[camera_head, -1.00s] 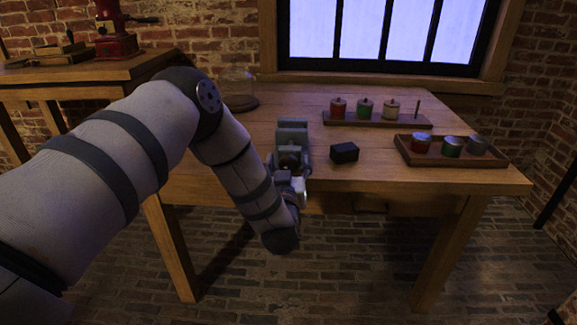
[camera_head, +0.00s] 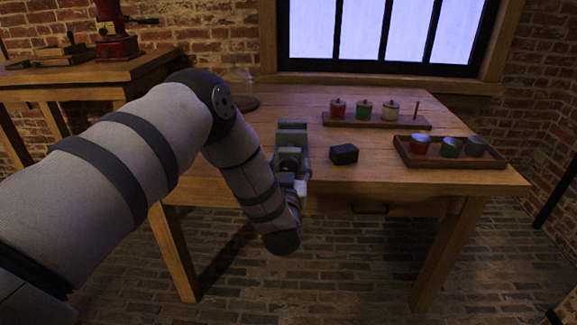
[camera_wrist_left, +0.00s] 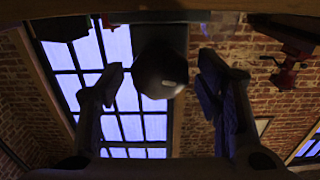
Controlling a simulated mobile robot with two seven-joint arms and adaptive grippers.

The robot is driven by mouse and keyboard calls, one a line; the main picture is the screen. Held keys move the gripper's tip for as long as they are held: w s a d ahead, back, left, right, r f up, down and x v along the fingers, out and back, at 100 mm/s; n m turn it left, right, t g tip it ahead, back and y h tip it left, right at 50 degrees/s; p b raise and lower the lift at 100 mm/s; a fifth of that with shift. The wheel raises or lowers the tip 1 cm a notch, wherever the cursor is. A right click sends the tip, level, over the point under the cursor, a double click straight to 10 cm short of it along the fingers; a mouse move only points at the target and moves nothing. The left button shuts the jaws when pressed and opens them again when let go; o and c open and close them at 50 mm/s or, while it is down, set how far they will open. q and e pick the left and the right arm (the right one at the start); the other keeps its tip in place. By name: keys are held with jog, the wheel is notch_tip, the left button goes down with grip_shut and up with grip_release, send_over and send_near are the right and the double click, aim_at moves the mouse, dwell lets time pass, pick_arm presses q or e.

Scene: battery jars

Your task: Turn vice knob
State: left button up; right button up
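The grey-green vice (camera_head: 291,138) stands at the front edge of the table, left of its middle. My left gripper (camera_head: 290,180) is at the near side of the vice, mostly hidden by my own wrist. In the left wrist view, the dark rounded vice knob (camera_wrist_left: 160,75) lies between the two fingers of my left gripper (camera_wrist_left: 162,66). The fingers are apart, with a visible gap on each side of the knob, so the gripper is open around it without gripping. My right gripper is not in view.
A black block (camera_head: 344,154) sits just right of the vice. A tray (camera_head: 490,160) with several jars is at the right, and a wooden rack (camera_head: 345,119) with lidded jars is behind. A red device (camera_head: 116,42) stands on the side table at left.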

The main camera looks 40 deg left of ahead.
pick_arm(q)
jog(key=v, duration=1.2)
